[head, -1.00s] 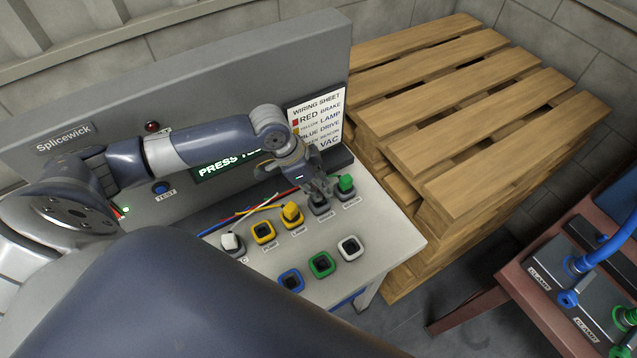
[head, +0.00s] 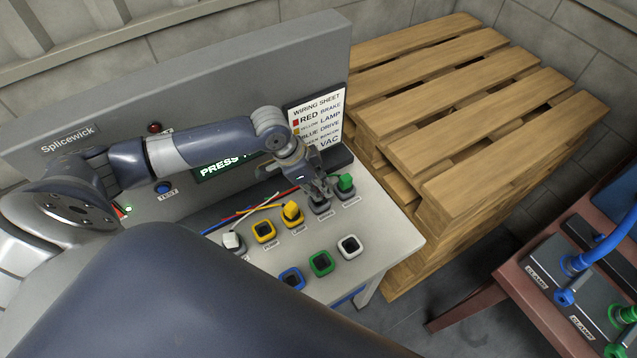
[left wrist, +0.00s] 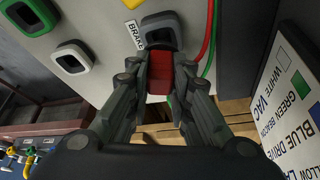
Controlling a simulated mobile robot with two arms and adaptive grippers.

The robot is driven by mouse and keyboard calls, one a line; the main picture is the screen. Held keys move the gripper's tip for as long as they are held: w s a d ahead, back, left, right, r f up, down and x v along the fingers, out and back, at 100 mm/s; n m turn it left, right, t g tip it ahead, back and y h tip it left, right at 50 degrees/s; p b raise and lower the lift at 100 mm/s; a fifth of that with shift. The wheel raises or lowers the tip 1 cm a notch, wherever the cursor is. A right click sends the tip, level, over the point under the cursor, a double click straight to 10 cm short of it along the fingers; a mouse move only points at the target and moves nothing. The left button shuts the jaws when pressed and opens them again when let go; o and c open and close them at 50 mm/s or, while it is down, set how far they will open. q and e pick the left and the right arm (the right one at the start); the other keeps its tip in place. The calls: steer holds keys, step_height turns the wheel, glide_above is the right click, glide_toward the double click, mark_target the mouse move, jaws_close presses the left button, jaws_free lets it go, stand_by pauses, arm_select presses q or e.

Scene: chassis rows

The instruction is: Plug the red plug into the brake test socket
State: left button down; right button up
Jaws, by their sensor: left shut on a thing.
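My left gripper (head: 322,190) is over the back row of sockets on the bench. In the left wrist view its fingers (left wrist: 160,80) are shut on the red plug (left wrist: 160,72). The dark grey brake socket (left wrist: 158,24), with a BRAKE label beside it, is directly in front of the plug; it also shows in the head view (head: 320,206), partly covered by the fingers. The plug's front end is at the socket's edge; I cannot tell whether it is inside. In the head view the plug is hidden by the gripper. My right gripper is not in view.
A green plug (head: 345,183) stands close right of the gripper, and a yellow plug (head: 291,212) close left. A white plug (head: 232,240) stands farther left. Empty blue (head: 291,279), green (head: 321,264) and white (head: 349,247) sockets lie in front. The wiring sheet (head: 317,115) is behind.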

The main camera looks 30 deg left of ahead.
arm_select(q)
steer(key=shift+f+b, duration=0.7)
steer(key=shift+f, duration=0.7)
steer(key=c, duration=1.4)
jaws_free()
steer(key=shift+o, duration=0.2)
steer(key=shift+r, duration=0.1)
steer(key=v, duration=0.7)
steer(key=shift+r, duration=0.25)
steer(key=shift+a, duration=0.1)
steer(key=shift+s+f, duration=0.1)
